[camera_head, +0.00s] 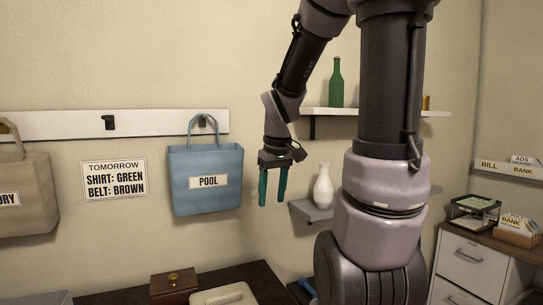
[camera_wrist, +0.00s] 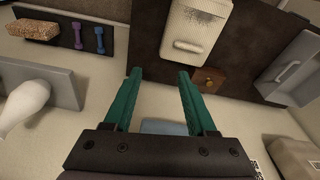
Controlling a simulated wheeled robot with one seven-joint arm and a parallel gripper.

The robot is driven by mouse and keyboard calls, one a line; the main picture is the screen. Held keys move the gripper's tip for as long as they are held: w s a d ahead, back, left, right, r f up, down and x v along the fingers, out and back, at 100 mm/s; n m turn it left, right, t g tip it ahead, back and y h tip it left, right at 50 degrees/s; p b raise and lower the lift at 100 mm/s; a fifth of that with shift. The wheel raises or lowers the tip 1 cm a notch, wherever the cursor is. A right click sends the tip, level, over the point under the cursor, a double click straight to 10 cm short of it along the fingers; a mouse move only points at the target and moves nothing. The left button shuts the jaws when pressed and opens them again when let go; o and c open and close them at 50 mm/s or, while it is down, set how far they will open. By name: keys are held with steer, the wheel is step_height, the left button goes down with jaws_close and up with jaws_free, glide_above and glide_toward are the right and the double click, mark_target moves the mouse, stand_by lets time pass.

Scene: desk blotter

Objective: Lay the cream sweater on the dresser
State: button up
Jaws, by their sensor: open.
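My gripper (camera_head: 271,202) hangs in the air in front of the wall, its two green fingers apart and pointing down. It is empty; the fingers also show in the wrist view (camera_wrist: 161,76). A cream thing with rounded corners (camera_head: 224,295), perhaps the sweater, is cut off at the bottom edge of the head view. I cannot tell for certain whether this brown top is the dresser.
A wooden box with a knob (camera_head: 173,285) stands beside the cream thing. A blue bag (camera_head: 206,180) hangs on the wall. A white vase (camera_head: 323,186) stands on a grey shelf to the right of my gripper. A drawer cabinet (camera_head: 470,262) is at far right. Two dumbbells (camera_wrist: 98,40) show upper left.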

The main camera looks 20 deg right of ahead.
steer(key=s+a+r+m+t+y, duration=0.1)
steer(key=s+a+r+m+t, duration=0.1)
steer(key=s+r+m, duration=0.1)
steer(key=s+a+r+m+t, duration=0.1)
steer(key=s+r+m+t, duration=0.1)
steer(key=s+r, duration=0.3)
steer(key=shift+s+a+r+m+t+y, duration=0.15)
steer(key=shift+a+r+m+t+y, duration=0.3)
steer(key=shift+r, duration=1.35)
